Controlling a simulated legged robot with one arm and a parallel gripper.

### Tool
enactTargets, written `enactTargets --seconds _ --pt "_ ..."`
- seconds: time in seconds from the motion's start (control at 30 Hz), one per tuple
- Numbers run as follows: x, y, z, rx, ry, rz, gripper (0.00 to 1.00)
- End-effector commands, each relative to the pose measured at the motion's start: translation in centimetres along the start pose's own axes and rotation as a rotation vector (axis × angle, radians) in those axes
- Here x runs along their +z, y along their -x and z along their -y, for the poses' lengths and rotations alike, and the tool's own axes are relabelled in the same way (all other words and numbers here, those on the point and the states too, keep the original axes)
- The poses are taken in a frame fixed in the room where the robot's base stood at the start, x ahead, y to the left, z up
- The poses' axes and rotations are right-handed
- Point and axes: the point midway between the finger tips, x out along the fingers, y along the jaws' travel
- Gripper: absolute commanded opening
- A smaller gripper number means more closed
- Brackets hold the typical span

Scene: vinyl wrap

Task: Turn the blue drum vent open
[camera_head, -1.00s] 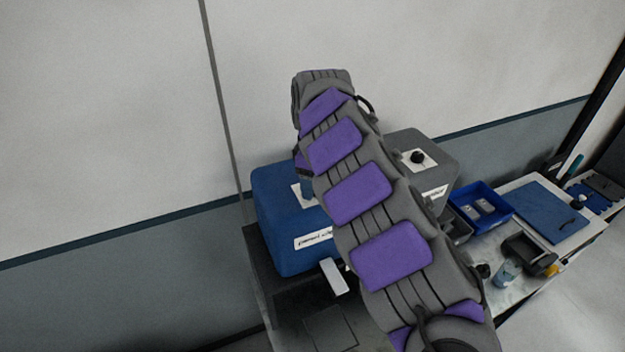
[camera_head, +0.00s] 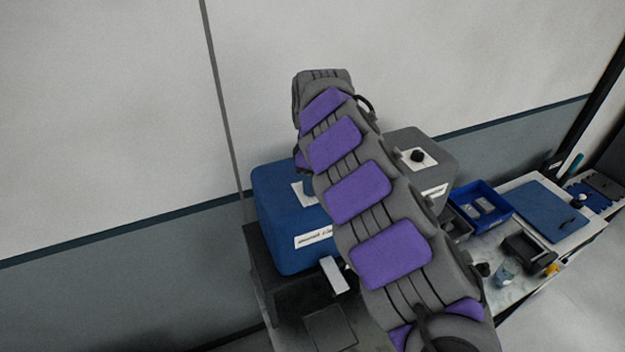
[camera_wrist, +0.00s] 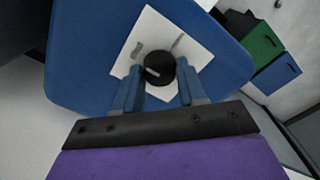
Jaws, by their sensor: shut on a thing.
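The blue drum (camera_head: 287,220) is a box-like blue container with a white label on its front, left of my arm in the head view. In the wrist view its blue top (camera_wrist: 85,45) fills much of the picture. A round black vent knob (camera_wrist: 159,68) with a pale line on it sits on a white square plate (camera_wrist: 150,32) there. My gripper (camera_wrist: 159,82) has its two blue fingers on either side of the knob and is shut on it. In the head view my arm hides the knob and fingers.
A grey drum (camera_head: 432,165) with its own black knob (camera_head: 417,156) stands right of my arm. Further right are a blue bin (camera_head: 481,208), a blue mat (camera_head: 545,210) and small items on a bench. A wall (camera_head: 110,110) stands close behind.

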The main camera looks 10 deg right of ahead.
Motion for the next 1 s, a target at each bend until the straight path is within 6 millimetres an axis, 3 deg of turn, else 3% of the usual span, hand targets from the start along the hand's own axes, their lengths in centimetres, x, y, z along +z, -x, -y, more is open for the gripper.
enactTargets --seconds 0.37,1.0 --pt "-0.1 -0.13 0.06 -0.001 -0.129 -0.002 0.1" --pt "-0.21 0.0 0.07 -0.001 -0.712 -0.002 0.1"
